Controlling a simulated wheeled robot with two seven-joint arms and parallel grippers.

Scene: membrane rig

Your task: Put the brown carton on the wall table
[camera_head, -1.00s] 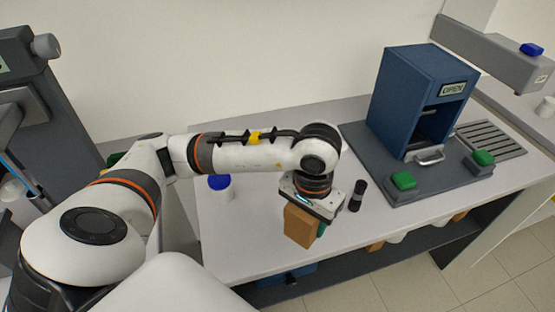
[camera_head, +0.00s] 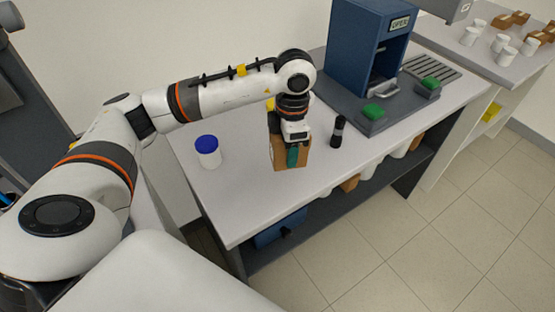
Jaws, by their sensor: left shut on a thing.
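The brown carton (camera_head: 279,158) is in my left gripper (camera_head: 292,150), in the middle of the head view. The gripper is over its top, with a teal finger down its near face, and is shut on it. The carton looks roughly upright over the light grey table (camera_head: 235,205) against the wall. I cannot tell whether its bottom touches the tabletop. The gripper hides part of the carton's top and near face. My right gripper is not in view.
A white jar with a blue lid (camera_head: 208,151) stands left of the carton, and a black bottle (camera_head: 338,131) close on its right. A blue machine (camera_head: 366,45) with green buttons stands behind right. A second table (camera_head: 480,62) at far right holds white cups and brown items.

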